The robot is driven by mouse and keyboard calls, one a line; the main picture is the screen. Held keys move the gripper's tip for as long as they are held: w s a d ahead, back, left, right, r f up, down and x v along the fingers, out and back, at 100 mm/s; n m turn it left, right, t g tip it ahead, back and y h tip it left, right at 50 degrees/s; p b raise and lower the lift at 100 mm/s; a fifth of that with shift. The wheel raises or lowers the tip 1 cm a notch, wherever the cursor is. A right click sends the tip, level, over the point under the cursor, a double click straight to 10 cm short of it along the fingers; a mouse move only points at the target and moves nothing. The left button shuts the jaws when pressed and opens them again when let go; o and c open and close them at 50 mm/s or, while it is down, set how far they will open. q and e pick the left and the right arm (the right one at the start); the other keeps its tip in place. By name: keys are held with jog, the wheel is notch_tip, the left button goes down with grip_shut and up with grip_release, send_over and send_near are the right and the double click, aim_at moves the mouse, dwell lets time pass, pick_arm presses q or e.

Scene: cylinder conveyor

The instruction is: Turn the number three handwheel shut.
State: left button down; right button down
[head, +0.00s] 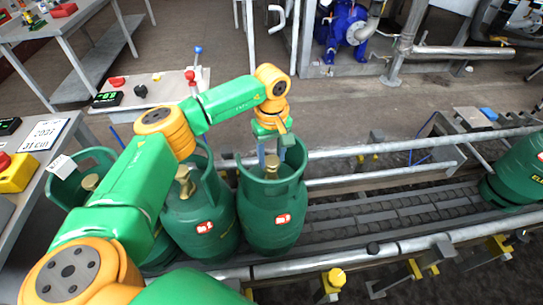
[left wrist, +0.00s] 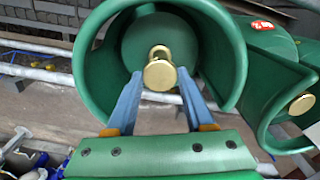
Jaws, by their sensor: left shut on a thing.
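Green gas cylinders with brass handwheels stand upright in a row on the conveyor. My left gripper (head: 271,155) reaches down from above into the collar of the third cylinder (head: 271,215) from the left. Its blue fingers are shut on that cylinder's brass handwheel (left wrist: 160,75), one on each side, inside the round green collar (left wrist: 232,70). The second cylinder (head: 200,225) is close on its left, with its own brass handwheel (head: 186,183). The leftmost cylinder (head: 70,188) is partly hidden behind my left arm. I cannot read any number on the cylinders. My right gripper is not in view.
Conveyor rails (head: 400,247) run along both sides of the row. Another green cylinder (head: 520,170) stands far right, with bare rollers between. A table with a yellow-and-red button box (head: 17,174) is at left. A blue pump (head: 345,25) stands at the back.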

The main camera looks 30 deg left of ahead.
aim_at(272, 161)
pick_arm(q)
jog(key=shift+s+f+m, duration=0.1)
jog(key=shift+m, duration=0.2)
dwell(0.4)
jog(key=shift+c, duration=1.4)
grip_release()
notch_tip(272, 161, up, 7)
jog(key=shift+d+r, duration=0.1)
jog(key=shift+r, duration=0.05)
